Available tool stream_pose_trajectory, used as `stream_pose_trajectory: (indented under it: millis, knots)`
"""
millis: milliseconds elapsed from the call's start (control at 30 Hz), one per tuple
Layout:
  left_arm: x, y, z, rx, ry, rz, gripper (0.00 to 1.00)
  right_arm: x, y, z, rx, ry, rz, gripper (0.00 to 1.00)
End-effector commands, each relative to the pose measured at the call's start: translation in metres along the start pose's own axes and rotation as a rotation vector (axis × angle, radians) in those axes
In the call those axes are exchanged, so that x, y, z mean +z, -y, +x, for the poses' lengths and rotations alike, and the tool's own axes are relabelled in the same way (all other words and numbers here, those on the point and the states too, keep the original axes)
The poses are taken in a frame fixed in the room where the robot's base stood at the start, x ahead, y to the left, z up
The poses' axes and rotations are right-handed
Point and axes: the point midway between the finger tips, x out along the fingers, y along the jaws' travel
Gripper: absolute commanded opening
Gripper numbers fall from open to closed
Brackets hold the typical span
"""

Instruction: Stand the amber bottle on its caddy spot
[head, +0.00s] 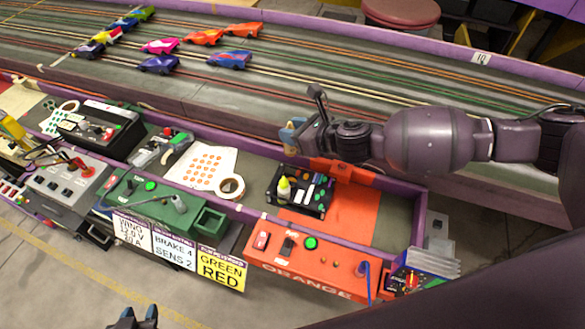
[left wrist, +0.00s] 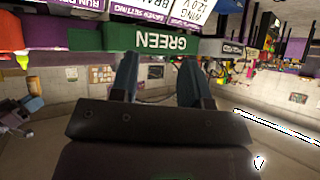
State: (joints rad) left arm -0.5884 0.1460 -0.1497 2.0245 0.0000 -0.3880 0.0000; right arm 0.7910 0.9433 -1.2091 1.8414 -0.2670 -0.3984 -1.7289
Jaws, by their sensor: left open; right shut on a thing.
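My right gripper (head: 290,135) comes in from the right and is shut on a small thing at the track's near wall. Only a bit of amber shows at its blue fingertips, so I take it for the amber bottle (head: 297,121); most of it is hidden. The black caddy (head: 272,206) sits below and apart from this gripper, on the orange panel. A yellow-topped bottle (head: 284,187) and several small items stand in the caddy. My left gripper (head: 139,315) is open and empty at the bottom edge, and its blue fingers also show in the left wrist view (left wrist: 157,80).
The orange control box (head: 320,268) lies in front of the caddy. A tape roll (head: 230,186) and a dotted sheet (head: 205,165) lie left of it. Purple rails edge the track (head: 330,80), where several toy cars stand. Bare orange panel (head: 350,215) is clear right of the caddy.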

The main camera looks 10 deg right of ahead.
Motion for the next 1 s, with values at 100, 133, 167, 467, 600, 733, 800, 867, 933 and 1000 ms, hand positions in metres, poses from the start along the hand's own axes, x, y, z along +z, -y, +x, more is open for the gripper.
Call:
stream_pose_trajectory:
  millis: [100, 133, 167, 467, 600, 733, 800, 867, 933, 1000]
  knots:
    - [0.003, -0.002, 0.005, 0.004, -0.002, 0.001, 0.43, -0.031, -0.001, 0.012, 0.0, -0.006, 0.007, 0.12]
    - [0.003, -0.002, 0.006, 0.004, -0.002, 0.002, 0.43, -0.037, -0.001, 0.015, 0.0, -0.006, 0.007, 0.12]
    - [0.004, -0.003, 0.008, 0.005, -0.002, 0.002, 0.43, -0.043, 0.0, 0.017, 0.0, -0.005, 0.007, 0.12]
    - [0.006, -0.006, 0.018, 0.013, 0.002, 0.008, 0.43, -0.086, 0.0, 0.035, 0.0, -0.002, 0.003, 0.12]
    - [0.004, -0.006, 0.019, 0.015, -0.003, 0.01, 0.43, -0.089, 0.001, 0.038, -0.001, 0.001, 0.0, 0.12]
    - [0.009, -0.006, 0.02, 0.016, 0.003, 0.011, 0.43, -0.099, 0.001, 0.041, -0.001, -0.001, 0.002, 0.12]
    - [0.014, -0.007, 0.021, 0.017, 0.011, 0.012, 0.43, -0.11, -0.001, 0.045, 0.001, -0.003, 0.004, 0.12]
    - [0.018, -0.007, 0.022, 0.018, 0.018, 0.012, 0.43, -0.119, -0.001, 0.049, 0.001, -0.004, 0.005, 0.12]
    - [0.021, -0.008, 0.023, 0.019, 0.024, 0.013, 0.43, -0.127, 0.0, 0.052, -0.001, -0.004, 0.005, 0.12]
    - [0.022, -0.008, 0.023, 0.019, 0.026, 0.013, 0.43, -0.13, 0.0, 0.054, 0.0, -0.002, 0.003, 0.12]
